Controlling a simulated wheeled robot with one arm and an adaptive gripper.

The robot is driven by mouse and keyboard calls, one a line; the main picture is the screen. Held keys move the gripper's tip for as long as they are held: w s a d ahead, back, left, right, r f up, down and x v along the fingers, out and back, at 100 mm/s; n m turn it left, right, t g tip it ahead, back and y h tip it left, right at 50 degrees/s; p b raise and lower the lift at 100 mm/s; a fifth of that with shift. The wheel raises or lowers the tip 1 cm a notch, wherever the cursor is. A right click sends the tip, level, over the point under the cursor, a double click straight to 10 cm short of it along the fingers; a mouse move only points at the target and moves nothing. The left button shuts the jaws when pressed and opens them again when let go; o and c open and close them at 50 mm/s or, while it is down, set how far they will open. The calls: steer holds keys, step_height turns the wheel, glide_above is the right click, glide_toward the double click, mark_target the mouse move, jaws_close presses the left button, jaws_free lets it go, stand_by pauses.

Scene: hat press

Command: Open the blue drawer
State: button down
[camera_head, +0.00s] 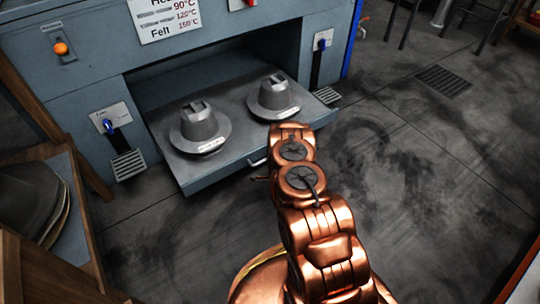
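The blue drawer (222,172) is a wide blue-grey tray low in the front of the blue-grey press. It stands out from the press opening, so it is at least partly open. Two grey hat-shaped forms, a left one (200,128) and a right one (273,98), stand on it. A small pale handle (257,162) shows on its front face, just left of my copper arm. My arm reaches up from the bottom to the drawer's front and covers its right part. Only a small copper tip, possibly of my gripper (260,178), shows below the handle. Whether it touches the handle is hidden.
The press (85,60) has a temperature sign (167,17), an orange knob (61,48) and blue switches (109,127) beside the opening. A wooden rack with dark hats (30,200) stands at left. The dark floor (420,170) to the right is clear. Chairs stand at top right.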

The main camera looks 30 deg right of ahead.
steer(key=shift+a, duration=0.15)
steer(key=c, duration=1.2)
jaws_free()
steer(key=v, duration=1.1)
steer(key=shift+s, duration=0.25)
steer(key=shift+s+r, duration=0.15)
steer(key=shift+s, duration=0.05)
steer(key=shift+w, duration=0.1)
